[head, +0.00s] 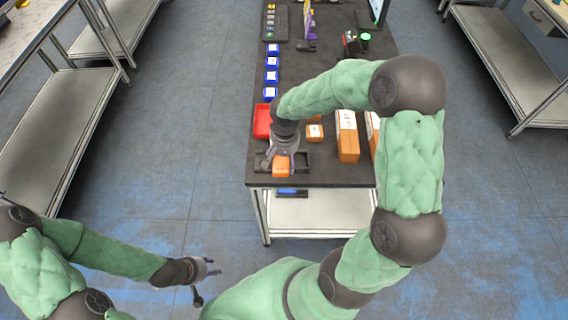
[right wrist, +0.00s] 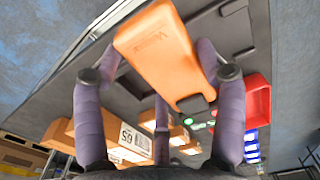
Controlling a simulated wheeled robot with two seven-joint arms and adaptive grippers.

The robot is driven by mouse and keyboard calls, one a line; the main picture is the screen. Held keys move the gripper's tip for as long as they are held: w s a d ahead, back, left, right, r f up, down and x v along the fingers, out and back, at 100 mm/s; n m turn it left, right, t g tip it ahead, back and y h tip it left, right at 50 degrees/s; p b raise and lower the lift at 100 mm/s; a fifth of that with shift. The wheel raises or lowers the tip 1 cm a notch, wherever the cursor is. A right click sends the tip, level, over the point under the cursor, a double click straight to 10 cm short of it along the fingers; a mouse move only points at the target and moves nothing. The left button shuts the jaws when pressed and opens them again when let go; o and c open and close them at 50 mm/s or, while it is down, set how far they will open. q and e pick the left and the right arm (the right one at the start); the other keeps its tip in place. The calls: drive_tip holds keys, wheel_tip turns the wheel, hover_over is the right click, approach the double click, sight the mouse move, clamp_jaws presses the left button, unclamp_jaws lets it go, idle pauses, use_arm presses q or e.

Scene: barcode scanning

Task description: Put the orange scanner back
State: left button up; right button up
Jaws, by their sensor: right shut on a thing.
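The orange scanner (head: 281,168) is at the near left corner of the dark table (head: 320,175), just above or on a black tray (head: 301,164); I cannot tell whether it touches the tray. My right gripper (head: 283,152) is over it, pointing down, with its fingers around it. In the right wrist view the scanner (right wrist: 160,52) sits between the purple fingers of the right gripper (right wrist: 160,75). My left gripper (head: 204,270) is empty, away from the table at the lower left, its fingers apart.
A red bin (head: 262,121) stands behind the tray. Several blue boxes (head: 272,62) line the left edge.

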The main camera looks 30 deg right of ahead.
sight(284, 158)
drive_tip(key=shift+w+f, duration=0.2)
drive_tip(key=shift+f, duration=0.05)
drive_tip(key=shift+d+f+b, duration=0.1)
drive_tip(key=shift+f+b, duration=0.3)
drive_tip(key=shift+f, duration=1.15)
drive_tip(key=shift+f, duration=0.1)
drive_tip(key=o, duration=1.3)
drive_tip(key=shift+o, duration=0.2)
drive_tip(key=shift+r, duration=0.4)
wheel_tip(284, 158, up, 12)
drive_tip(key=shift+f+p, duration=0.25)
drive_tip(key=shift+p, duration=0.9)
